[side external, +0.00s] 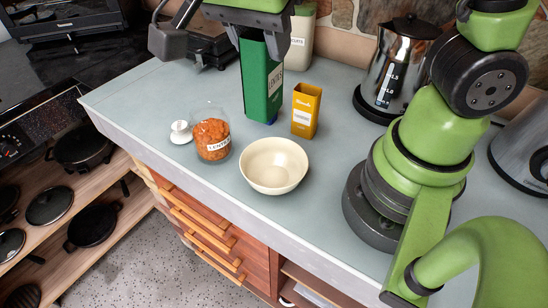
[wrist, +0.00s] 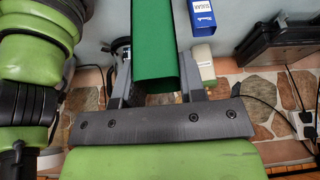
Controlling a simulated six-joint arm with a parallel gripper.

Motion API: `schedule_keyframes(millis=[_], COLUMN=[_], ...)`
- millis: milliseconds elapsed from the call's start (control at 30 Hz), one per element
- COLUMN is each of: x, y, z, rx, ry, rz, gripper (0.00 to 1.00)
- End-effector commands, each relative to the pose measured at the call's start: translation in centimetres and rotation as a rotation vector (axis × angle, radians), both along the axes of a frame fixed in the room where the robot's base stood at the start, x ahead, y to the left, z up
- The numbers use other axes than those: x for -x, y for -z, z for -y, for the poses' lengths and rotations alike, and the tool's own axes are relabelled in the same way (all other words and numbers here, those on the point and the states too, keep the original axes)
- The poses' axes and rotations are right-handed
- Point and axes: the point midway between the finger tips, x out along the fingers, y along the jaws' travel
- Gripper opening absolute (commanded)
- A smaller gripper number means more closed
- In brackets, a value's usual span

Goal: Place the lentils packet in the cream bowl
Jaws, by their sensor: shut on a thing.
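My gripper (side external: 261,40) is shut on the upper part of a tall green packet (side external: 260,88), with one finger on each side. The packet is upright, and its white label looks like the lentils one. In the wrist view, the green packet (wrist: 157,45) stands between the fingers of my gripper (wrist: 160,82) and runs out of the top of the picture. I cannot tell whether its base touches the counter. The cream bowl (side external: 273,166) is empty and sits near the counter's front edge, in front of the packet and apart from it.
A glass jar of orange lentils (side external: 212,140) stands left of the bowl, with a white lid (side external: 181,132) beside it. A yellow packet (side external: 306,110) stands behind the bowl. A blue sugar packet (wrist: 204,14) is close to the green one. A steel kettle (side external: 398,65) stands at the back right.

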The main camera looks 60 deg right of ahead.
Motion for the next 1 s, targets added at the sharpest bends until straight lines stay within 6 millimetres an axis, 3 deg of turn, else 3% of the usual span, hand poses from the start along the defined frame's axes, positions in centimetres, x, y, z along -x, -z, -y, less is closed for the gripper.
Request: schedule_keyframes(millis=[100,567,800,1000], x=[1.3,1.1,1.2,1.1], y=[0.0,5.6,10.0,12.1], z=[1.3,1.1,1.1,1.1], rx=[0.016,0.018,0.017,0.018], ry=[0.129,0.111,0.111,0.11], rz=[0.006,0.001,-0.002,-0.001], gripper=[0.0,0.0,0.0,0.0])
